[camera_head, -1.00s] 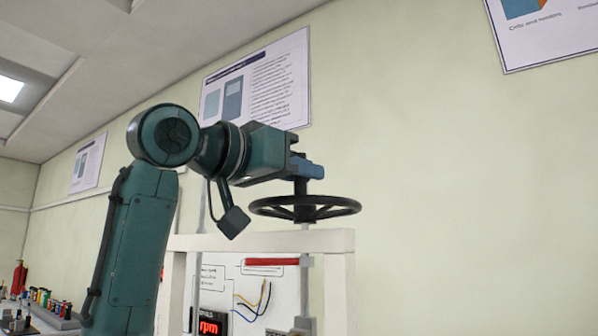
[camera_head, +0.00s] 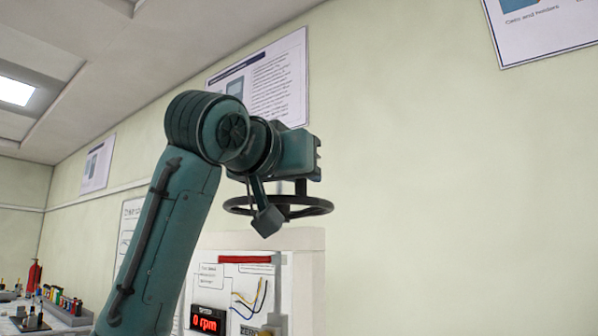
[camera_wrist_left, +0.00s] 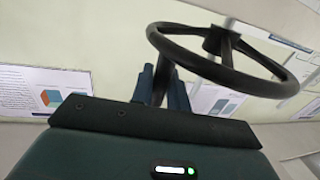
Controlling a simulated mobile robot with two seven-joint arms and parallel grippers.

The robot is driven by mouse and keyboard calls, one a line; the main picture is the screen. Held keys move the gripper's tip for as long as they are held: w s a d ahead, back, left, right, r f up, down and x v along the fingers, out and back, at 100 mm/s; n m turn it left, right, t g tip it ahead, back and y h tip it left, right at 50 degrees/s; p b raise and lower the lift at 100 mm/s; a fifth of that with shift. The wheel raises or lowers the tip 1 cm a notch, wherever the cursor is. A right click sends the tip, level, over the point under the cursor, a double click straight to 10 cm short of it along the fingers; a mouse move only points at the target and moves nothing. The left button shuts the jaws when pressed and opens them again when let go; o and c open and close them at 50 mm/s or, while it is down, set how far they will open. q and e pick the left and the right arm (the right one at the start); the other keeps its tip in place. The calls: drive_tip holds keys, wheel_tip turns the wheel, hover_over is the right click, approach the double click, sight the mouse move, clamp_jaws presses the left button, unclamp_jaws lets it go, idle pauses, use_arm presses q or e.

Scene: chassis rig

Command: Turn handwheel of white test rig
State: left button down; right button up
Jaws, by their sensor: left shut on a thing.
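The black handwheel (camera_head: 318,208) lies flat above the white test rig (camera_head: 310,240). It also shows close up in the wrist view (camera_wrist_left: 240,82), with its rim, a spoke and the hub. My left gripper (camera_wrist_left: 163,88) is shut on an upright post at the near side of the wheel's rim, between its blue fingers. In the head view my wrist hides the fingers and part of the wheel. My right gripper is in neither view.
The rig's panel has a red display (camera_head: 206,322) reading 0 rpm, a red bar (camera_head: 245,259) and coloured wires (camera_head: 250,297). A bench with small coloured items (camera_head: 62,302) and a fire extinguisher (camera_head: 34,275) stand at the left. Space right of the wheel is clear.

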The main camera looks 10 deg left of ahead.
use_arm(q)
drive_tip(key=shift+w+d, duration=0.3)
drive_tip(key=shift+d, duration=0.15)
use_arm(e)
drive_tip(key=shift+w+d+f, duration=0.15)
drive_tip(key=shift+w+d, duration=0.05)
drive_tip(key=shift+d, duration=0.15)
use_arm(q)
drive_tip(key=shift+w+d, duration=0.1)
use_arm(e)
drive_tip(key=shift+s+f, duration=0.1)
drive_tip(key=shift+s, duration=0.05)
use_arm(q)
drive_tip(key=c, duration=1.4)
unclamp_jaws()
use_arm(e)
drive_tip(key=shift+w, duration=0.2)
